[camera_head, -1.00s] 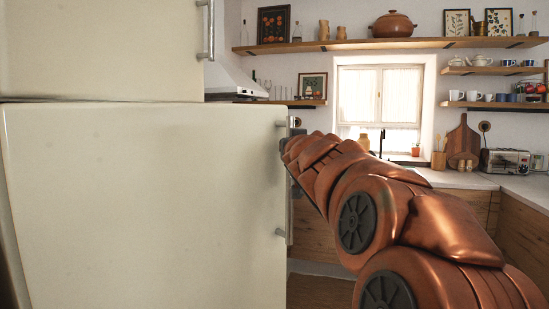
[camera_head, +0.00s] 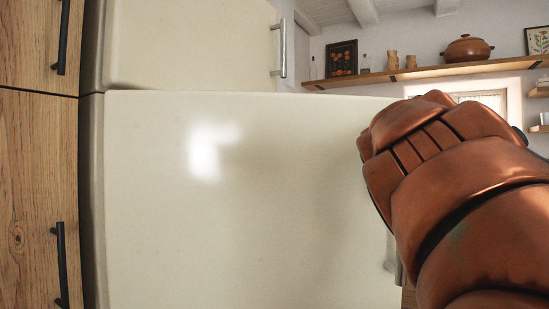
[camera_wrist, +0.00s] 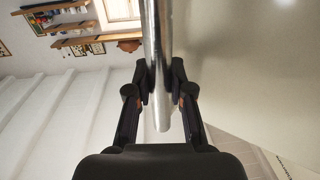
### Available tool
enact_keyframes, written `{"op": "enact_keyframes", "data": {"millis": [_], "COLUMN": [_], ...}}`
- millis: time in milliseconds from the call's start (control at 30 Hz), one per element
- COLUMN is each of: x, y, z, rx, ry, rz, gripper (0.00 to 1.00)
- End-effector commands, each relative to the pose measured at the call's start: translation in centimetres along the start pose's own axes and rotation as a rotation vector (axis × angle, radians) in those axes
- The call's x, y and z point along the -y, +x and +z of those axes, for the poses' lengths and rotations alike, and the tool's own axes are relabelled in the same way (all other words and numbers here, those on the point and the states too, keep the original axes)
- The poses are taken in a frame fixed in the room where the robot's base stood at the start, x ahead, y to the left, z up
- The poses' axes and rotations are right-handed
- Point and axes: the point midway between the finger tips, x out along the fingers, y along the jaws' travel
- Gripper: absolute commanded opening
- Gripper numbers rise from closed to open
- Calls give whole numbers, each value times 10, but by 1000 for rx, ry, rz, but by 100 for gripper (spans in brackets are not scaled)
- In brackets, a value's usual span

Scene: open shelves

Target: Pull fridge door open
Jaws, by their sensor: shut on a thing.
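The fridge's lower door (camera_head: 240,220) is cream white and fills the middle of the head view. Its right edge reaches well past the upper door (camera_head: 190,45), so it appears to stand partly open toward me. Its metal handle shows at the lower right (camera_head: 399,272), mostly hidden behind my arm. In the wrist view the handle (camera_wrist: 157,35) is a shiny vertical bar, with the door surface (camera_wrist: 235,70) to its right. My gripper (camera_wrist: 160,82) is shut on this handle, one dark finger on each side. The gripper is hidden in the head view.
Wooden cabinets (camera_head: 38,180) with black handles stand left of the fridge. The upper door has its own metal handle (camera_head: 279,48). A wall shelf (camera_head: 430,74) with pots runs behind on the right. A strip of floor (camera_wrist: 262,158) shows in the wrist view.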

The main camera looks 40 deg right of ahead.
Motion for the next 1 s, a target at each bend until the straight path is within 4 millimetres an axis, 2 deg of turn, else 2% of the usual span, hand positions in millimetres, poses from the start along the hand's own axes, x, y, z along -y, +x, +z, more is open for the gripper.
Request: {"op": "enact_keyframes", "data": {"millis": [200,667,700,933,1000], "x": [-7,-9,-9,-9,-9], "y": [-12,-14,-14,-14,-14], "z": [-1,-2,-2,-1,-1], "rx": [-4,-3,-4,-2,-2], "ry": [0,1,1,0,0], "rz": [27,33,33,33,33], "gripper": [0,0,22,46,48]}}
